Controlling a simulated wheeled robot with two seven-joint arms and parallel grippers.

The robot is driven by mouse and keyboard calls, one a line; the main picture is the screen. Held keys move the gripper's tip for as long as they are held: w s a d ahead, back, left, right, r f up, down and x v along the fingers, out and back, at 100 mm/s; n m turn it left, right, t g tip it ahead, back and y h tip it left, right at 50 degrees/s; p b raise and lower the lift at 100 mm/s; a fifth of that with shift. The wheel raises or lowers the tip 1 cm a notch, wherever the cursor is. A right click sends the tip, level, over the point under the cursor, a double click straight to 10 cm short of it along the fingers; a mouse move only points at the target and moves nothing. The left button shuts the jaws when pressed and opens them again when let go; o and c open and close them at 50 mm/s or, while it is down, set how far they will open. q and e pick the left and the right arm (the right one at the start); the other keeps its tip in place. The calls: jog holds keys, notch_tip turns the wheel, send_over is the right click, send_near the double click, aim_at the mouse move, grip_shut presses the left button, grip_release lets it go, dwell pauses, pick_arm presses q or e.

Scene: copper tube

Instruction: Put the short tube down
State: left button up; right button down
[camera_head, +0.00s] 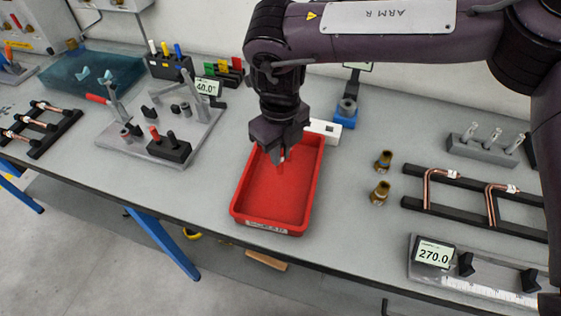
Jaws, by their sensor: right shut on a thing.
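My right gripper (281,150) points down over the far part of the red tray (302,206). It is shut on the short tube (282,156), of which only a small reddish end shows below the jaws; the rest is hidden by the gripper. I cannot tell whether the tube touches the tray floor. The rest of the tray's floor looks empty. My left gripper is not in view.
Two brass fittings (380,193) stand right of the tray. Bent copper tubes lie on a black rack (470,208), near a measuring fixture with a 270.0 display (433,254). A bending tool on a grey plate (165,140) stands left. Bare bench lies between the plate and the tray.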

aim_at(281, 172)
notch_tip(281, 172, down, 5)
jog(key=shift+r+p, duration=0.2)
jog(key=shift+p, duration=0.25)
jog(key=shift+w+f, duration=0.1)
jog(key=shift+f, duration=0.1)
jog(key=shift+f, duration=0.1)
jog(key=c, duration=1.4)
grip_release()
jog(key=shift+c, duration=0.2)
jog(key=shift+r, duration=0.5)
notch_tip(281, 172, up, 11)
jog(key=shift+r+b, duration=0.15)
jog(key=shift+b, duration=0.9)
